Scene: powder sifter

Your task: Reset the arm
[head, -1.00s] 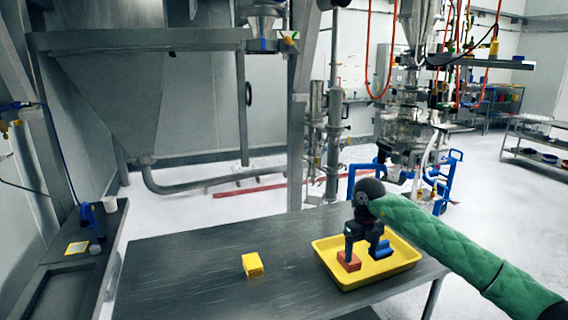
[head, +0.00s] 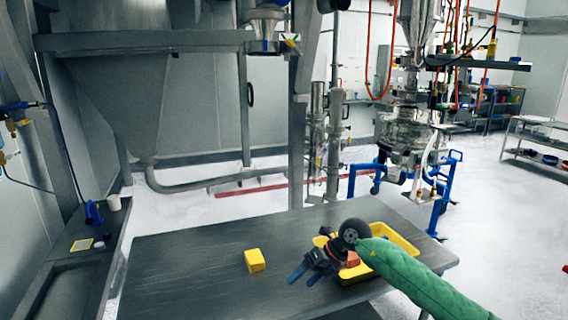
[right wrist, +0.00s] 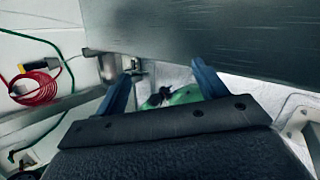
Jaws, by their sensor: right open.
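My right gripper (head: 305,274) is above the front of the metal table (head: 190,262), to the left of the yellow tray (head: 404,243). Its two blue fingers are spread apart with nothing between them; they also show apart in the right wrist view (right wrist: 160,88). An orange-red block (head: 352,259) lies in the tray, partly hidden by my wrist. A yellow block (head: 255,261) stands alone on the table, left of my gripper and apart from it. My left gripper is not in view.
A side bench at the left holds a white cup (head: 113,203) and a blue item (head: 93,212). A steel machine (head: 408,130) with a blue frame stands behind the table.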

